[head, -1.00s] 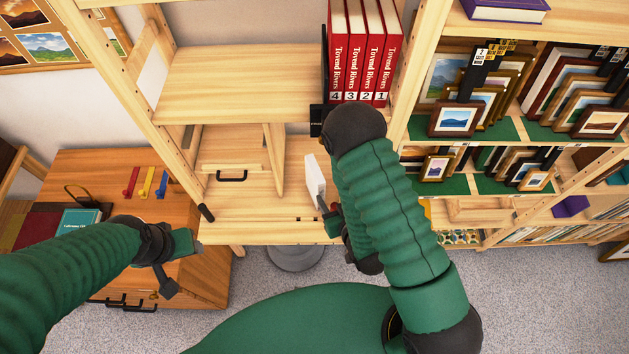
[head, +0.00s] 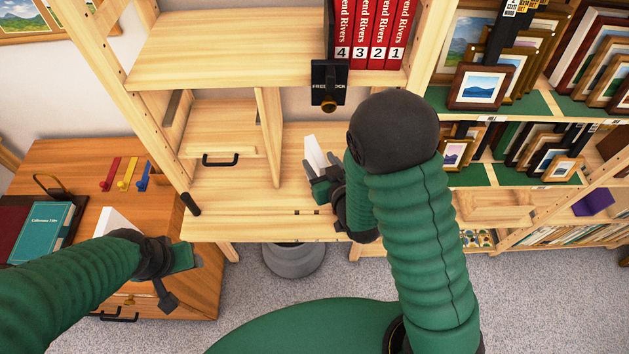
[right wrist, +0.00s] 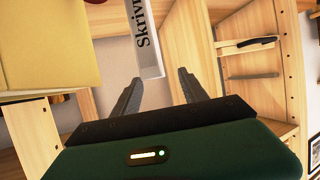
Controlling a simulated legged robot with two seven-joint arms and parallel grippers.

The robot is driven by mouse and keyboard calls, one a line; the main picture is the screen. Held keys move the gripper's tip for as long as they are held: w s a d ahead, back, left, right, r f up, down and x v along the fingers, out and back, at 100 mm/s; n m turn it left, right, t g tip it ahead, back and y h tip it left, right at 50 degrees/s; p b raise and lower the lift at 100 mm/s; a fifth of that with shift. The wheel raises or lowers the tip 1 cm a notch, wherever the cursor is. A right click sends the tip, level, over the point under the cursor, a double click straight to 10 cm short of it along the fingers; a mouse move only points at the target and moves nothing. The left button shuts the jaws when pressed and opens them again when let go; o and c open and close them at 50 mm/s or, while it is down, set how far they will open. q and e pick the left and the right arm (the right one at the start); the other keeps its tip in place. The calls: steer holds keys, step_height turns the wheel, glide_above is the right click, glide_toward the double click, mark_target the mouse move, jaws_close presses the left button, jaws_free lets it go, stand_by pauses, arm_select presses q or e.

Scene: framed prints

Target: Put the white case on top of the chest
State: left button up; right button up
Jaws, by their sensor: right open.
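A slim white case (head: 315,150) stands upright on the desk board (head: 245,213) of the shelf unit. In the right wrist view, the white case (right wrist: 147,50) shows dark lettering starting "Skriv". My right gripper (head: 321,168) is at the case's near end, open, with the end just ahead of and between the two fingertips (right wrist: 158,84). I cannot tell whether they touch it. The wooden chest (head: 195,285) stands at the left. My left gripper (head: 190,258) hangs over its right side; its fingers are not clear.
On the chest lie a teal book (head: 40,232), a white item (head: 117,220) partly behind my left arm, and red, yellow and blue pieces (head: 127,175). An upright divider (head: 268,135) stands left of the case.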

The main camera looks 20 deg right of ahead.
mark_target(316, 154)
steer(key=shift+w+d+f+b, duration=0.15)
steer(key=shift+f+b, duration=0.35)
steer(key=shift+b, duration=0.7)
steer(key=shift+w+r, duration=0.1)
steer(key=shift+w+d, duration=0.15)
steer(key=shift+w, duration=0.1)
steer(key=x, duration=0.4)
steer(key=shift+w+d+p, duration=0.1)
steer(key=shift+d+p, duration=0.05)
steer(key=shift+p, duration=0.2)
steer(key=shift+w, duration=0.3)
steer(key=shift+s, duration=0.1)
steer(key=shift+c, duration=1.2)
arm_select(q)
steer(key=f, duration=0.3)
steer(key=shift+d+f, duration=0.2)
steer(key=shift+d, duration=0.05)
arm_select(e)
jaws_close()
